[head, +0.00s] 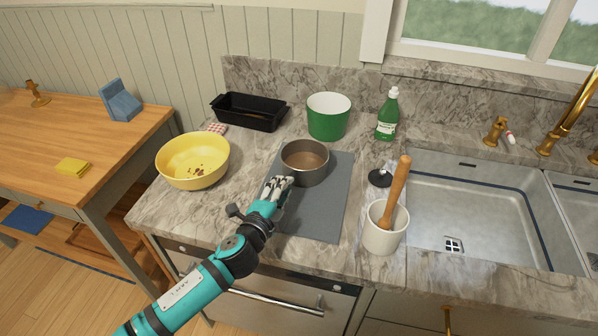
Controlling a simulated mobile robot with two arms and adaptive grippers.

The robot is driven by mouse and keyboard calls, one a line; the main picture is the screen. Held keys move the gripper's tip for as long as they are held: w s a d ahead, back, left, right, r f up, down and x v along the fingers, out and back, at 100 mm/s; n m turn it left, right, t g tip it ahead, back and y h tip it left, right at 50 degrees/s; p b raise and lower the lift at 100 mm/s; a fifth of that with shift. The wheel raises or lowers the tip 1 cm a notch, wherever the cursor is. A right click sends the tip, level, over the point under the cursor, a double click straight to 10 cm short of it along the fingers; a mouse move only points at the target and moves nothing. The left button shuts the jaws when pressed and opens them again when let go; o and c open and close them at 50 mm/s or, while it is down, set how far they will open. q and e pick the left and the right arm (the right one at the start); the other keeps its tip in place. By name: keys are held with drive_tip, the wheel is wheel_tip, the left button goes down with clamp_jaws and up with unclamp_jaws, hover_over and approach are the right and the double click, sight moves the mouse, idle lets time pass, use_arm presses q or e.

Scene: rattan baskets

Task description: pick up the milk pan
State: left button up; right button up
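The milk pan (305,170) is a small round metal pan with a brownish inside. It stands upright on a dark grey mat (322,216) on the marble counter. My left gripper (284,180) is at the pan's lower left side, with its fingers close to the wall. The fingers are small here and overlap the pan's edge, so I cannot tell whether they touch it or are open or shut. No pan handle shows clearly; the gripper may hide it. My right gripper is not in view.
A yellow bowl (192,160) stands left of the pan. Behind are a black loaf tin (248,112), a green pot (327,117) and a green bottle (388,114). A white crock (384,229) with a wooden pestle stands right, before the sink (480,205).

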use_arm(q)
clamp_jaws()
drive_tip(key=shift+r, duration=0.25)
